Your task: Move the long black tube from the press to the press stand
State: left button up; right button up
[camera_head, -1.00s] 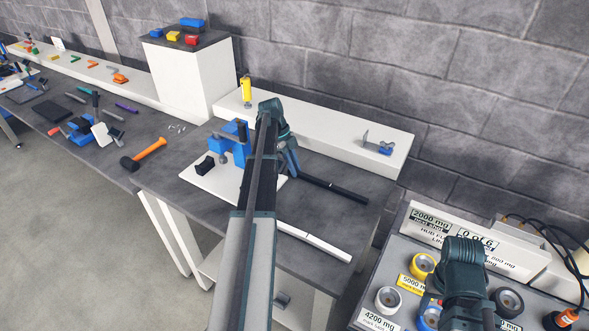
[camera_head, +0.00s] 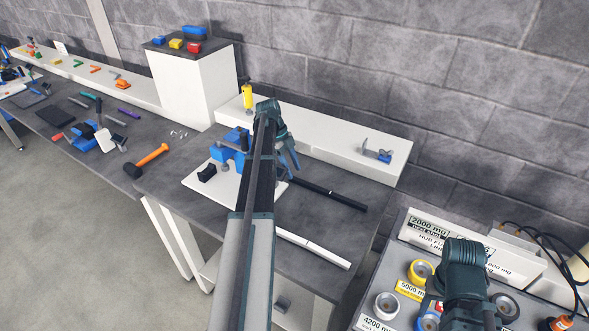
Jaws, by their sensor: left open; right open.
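The long black tube (camera_head: 335,195) lies on the dark bench, with its left end near or behind my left gripper. The blue press (camera_head: 226,152) stands on a white base plate (camera_head: 205,186), partly hidden by my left arm. Whether the tube touches the press cannot be seen. My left gripper (camera_head: 291,160) is open and above the bench, at the left end of the tube. My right gripper (camera_head: 432,302) is open over the grey weight table at the lower right, away from the tube. I cannot tell which thing is the press stand.
A white tube (camera_head: 316,249) lies on the bench in front of the black one. A white shelf (camera_head: 335,148) runs along the wall, with a yellow item (camera_head: 247,97) and a small metal-and-blue holder (camera_head: 377,155). An orange-handled hammer (camera_head: 148,160) lies left of the press.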

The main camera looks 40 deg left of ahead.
pick_arm(q)
jog(key=p+v, duration=0.7)
jog(key=v, duration=0.2)
jog(key=s+d+f+n+g+y, duration=0.1)
jog(key=s+d+n, duration=0.15)
jog(key=d, duration=1.15)
jog(key=s+d+n+g+y, duration=0.1)
jog(key=d+n+y, duration=0.15)
jog(key=d, duration=1.15)
jog(key=s+d+n+y, duration=0.1)
jog(key=s+d+n, duration=0.3)
jog(key=s+d, duration=0.3)
jog(key=s+d+n+t+y, duration=0.1)
jog(key=s+d+n, duration=0.3)
jog(key=s+d, duration=0.4)
jog(key=d, duration=0.5)
jog(key=shift+s+d+f, duration=0.2)
jog(key=shift+f, duration=0.05)
